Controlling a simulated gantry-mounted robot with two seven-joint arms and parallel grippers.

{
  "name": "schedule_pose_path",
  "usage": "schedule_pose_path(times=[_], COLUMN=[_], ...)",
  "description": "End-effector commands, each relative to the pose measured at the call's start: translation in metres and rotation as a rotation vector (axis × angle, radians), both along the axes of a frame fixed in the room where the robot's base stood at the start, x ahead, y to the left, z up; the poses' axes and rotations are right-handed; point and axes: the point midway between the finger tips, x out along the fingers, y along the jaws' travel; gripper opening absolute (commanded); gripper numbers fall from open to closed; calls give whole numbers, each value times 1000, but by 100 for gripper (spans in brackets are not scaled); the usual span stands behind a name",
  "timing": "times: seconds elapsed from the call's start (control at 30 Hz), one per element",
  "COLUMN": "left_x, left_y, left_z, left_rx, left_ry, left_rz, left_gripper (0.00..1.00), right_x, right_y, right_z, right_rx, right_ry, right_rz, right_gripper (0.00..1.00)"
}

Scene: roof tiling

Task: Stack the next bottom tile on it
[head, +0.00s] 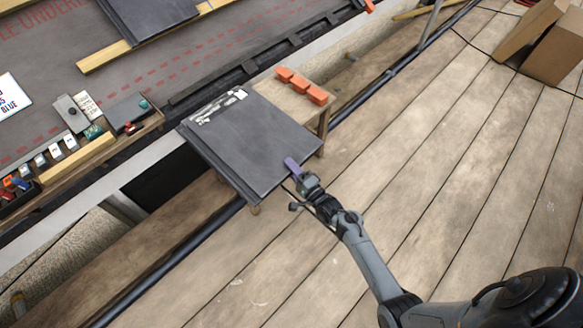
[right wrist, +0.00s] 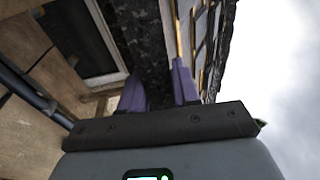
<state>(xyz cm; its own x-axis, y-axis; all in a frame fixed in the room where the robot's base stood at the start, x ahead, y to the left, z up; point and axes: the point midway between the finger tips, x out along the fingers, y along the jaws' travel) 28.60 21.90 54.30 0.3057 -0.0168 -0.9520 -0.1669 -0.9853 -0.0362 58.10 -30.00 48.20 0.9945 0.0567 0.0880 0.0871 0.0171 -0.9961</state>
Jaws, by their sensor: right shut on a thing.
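A dark grey slate tile (head: 250,150) with pale marks along its far left edge lies above the small wooden stand (head: 285,98). Its left edge looks thick, so more tiles may be under it; I cannot tell how many. My right gripper (head: 293,168), with purple fingers, is shut on the near right edge of the slate. In the right wrist view the purple fingers (right wrist: 158,88) stand on either side of a dark, speckled slab edge (right wrist: 150,45). Whether the held slate touches anything below is hidden. My left gripper is not in view.
Orange blocks (head: 303,85) sit on the stand's far end. The roof with red-printed underlay (head: 200,65), battens and a slate (head: 148,15) lies at upper left. A tool ledge (head: 75,150) is at left. Cardboard boxes (head: 555,45) stand upper right. The plank floor (head: 440,150) is clear.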

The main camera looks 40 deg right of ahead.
Motion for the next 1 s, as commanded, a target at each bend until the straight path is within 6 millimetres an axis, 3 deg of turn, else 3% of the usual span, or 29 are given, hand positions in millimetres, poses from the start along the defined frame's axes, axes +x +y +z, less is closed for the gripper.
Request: schedule_pose_path(times=[0.53, 0.57, 0.73, 1.0], left_x=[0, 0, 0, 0], left_y=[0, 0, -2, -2], left_z=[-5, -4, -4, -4], left_rx=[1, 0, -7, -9], left_ry=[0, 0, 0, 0], left_rz=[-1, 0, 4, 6], left_gripper=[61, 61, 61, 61], right_x=[1, 1, 1, -1], right_y=[0, 0, 0, 0], right_z=[-7, -6, -7, -12], right_rx=[-1, -1, -1, 0], right_ry=[-7, -8, -5, 7], right_rz=[0, 0, 0, 0], right_gripper=[0, 34, 60, 61])
